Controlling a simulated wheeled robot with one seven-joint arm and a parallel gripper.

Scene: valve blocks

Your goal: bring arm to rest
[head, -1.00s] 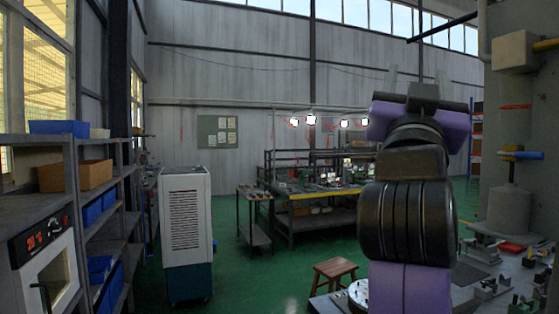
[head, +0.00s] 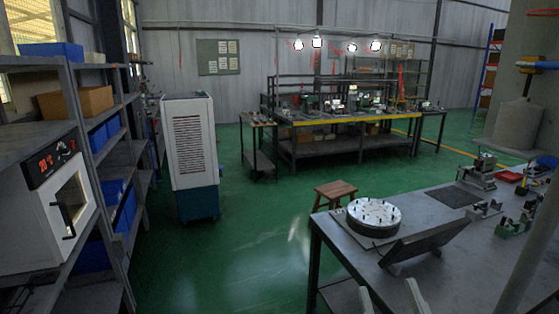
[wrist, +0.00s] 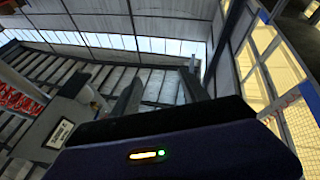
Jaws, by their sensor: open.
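My gripper (head: 390,296) shows only as two pale fingertips at the bottom edge of the head view, spread apart with nothing between them. In the wrist view my gripper (wrist: 160,88) has two dark fingers standing apart, also empty. The wrist camera looks up at the roof beams and high windows, so the gripper points upward. The rest of my arm is out of the head view.
A grey workbench (head: 457,262) with a round plate fixture (head: 374,215) stands at right front. A wooden stool (head: 335,192) is behind it. Shelving (head: 112,165) lines the left, beside a white cabinet unit (head: 190,145). The green floor (head: 265,240) between is clear.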

